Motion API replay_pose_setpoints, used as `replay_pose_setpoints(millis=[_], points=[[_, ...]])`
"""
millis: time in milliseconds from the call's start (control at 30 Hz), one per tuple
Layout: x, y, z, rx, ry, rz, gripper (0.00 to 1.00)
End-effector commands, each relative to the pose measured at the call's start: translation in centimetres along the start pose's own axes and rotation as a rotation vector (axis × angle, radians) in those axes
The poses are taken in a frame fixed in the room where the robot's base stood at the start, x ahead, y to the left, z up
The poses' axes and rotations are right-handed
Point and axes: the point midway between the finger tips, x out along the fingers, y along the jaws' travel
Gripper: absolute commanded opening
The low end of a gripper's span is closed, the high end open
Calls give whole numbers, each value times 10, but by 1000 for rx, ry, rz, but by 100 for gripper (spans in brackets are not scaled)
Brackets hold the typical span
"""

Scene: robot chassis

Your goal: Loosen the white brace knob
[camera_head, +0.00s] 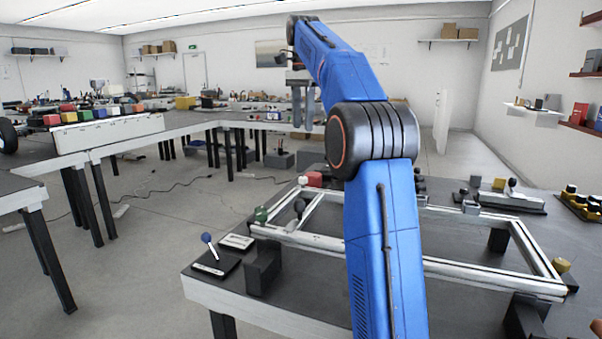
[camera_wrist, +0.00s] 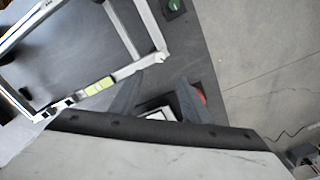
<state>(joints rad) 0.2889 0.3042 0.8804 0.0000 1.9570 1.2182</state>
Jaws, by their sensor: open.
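A small white knob (camera_head: 303,180) shows at the far left corner of the metal frame, beside a red knob (camera_head: 313,179). I cannot tell for certain that it is the brace knob. The pale metal frame (camera_head: 440,268) lies on the dark bench, partly hidden by my blue arm. My gripper (camera_head: 302,122) is open, pointing down, raised above and behind that corner. In the wrist view, its two dark fingers (camera_wrist: 156,97) are apart. A white-edged patch (camera_wrist: 160,114) shows between them, and a red part (camera_wrist: 199,93) is partly hidden behind one finger.
A green knob (camera_head: 261,214) and a blue-ball lever (camera_head: 207,239) are at the bench's left end. A yellow knob (camera_head: 560,265) is at the frame's near right corner. A yellow-green vial (camera_wrist: 98,87) lies along a frame bar. Open floor (camera_head: 150,250) lies left of the bench.

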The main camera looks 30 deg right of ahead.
Motion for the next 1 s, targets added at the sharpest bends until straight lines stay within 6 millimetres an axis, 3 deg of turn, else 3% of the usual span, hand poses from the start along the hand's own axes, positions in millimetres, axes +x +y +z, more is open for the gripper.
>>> replay_pose_setpoints(millis=[267,1000], points=[[27,1,0,1,-1,3,43],[150,0,0,0,-1,1,43]])
